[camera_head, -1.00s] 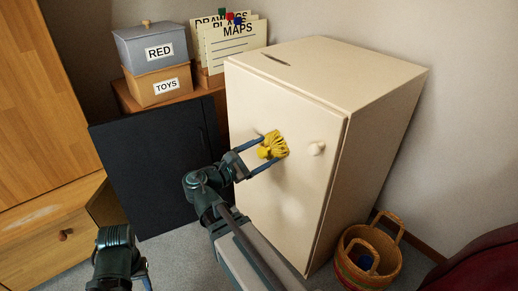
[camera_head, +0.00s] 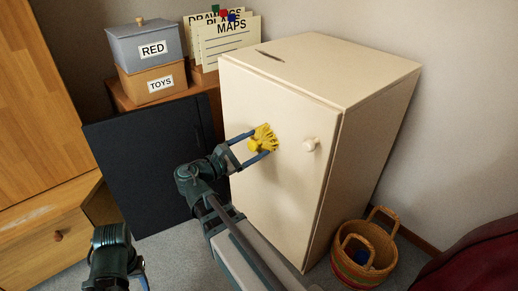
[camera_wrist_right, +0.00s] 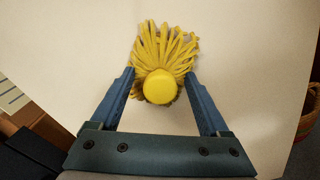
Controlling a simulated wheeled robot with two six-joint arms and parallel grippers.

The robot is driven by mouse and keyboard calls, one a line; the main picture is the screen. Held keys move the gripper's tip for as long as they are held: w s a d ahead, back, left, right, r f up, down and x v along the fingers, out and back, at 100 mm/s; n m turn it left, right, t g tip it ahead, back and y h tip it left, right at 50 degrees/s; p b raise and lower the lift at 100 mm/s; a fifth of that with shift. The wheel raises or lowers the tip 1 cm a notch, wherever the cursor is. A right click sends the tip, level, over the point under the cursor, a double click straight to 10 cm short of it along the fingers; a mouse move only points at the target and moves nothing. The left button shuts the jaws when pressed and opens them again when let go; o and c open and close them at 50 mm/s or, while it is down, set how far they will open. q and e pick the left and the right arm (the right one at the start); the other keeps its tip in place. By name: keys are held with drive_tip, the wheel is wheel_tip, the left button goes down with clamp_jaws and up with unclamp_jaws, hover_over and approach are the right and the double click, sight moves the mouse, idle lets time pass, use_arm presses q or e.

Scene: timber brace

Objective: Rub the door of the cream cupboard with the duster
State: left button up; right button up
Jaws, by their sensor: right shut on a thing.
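The cream cupboard (camera_head: 285,190) stands in the middle of the head view with its door shut; a round knob (camera_head: 311,144) sits on the door's right side. My right gripper (camera_head: 258,146) is shut on the yellow duster (camera_head: 266,136), in front of the upper middle of the door, left of the knob. In the right wrist view the duster's round yellow end (camera_wrist_right: 160,87) is between the two fingers, and its strands fan out against the pale door. Whether the strands press on the door is hard to tell. My left arm shows at the lower left; its fingers are barely visible.
A wicker basket (camera_head: 342,265) with something blue inside stands on the floor right of the cupboard. A dark panel (camera_head: 140,165) is to its left. Boxes marked RED (camera_head: 148,48) and TOYS (camera_head: 153,83) and a card holder (camera_head: 229,43) stand behind.

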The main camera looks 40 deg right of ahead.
drive_tip(key=shift+w, duration=0.5)
drive_tip(key=shift+w+a, duration=0.15)
drive_tip(key=shift+w, duration=0.7)
drive_tip(key=shift+w+a, duration=0.15)
drive_tip(key=shift+w, duration=0.65)
drive_tip(key=shift+w, duration=1.85)
drive_tip(key=shift+w+a, duration=0.15)
drive_tip(key=shift+w, duration=1.7)
drive_tip(key=shift+s+a, duration=0.15)
drive_tip(key=shift+a, duration=1.4)
drive_tip(key=shift+s+a, duration=0.15)
drive_tip(key=shift+a, duration=1.35)
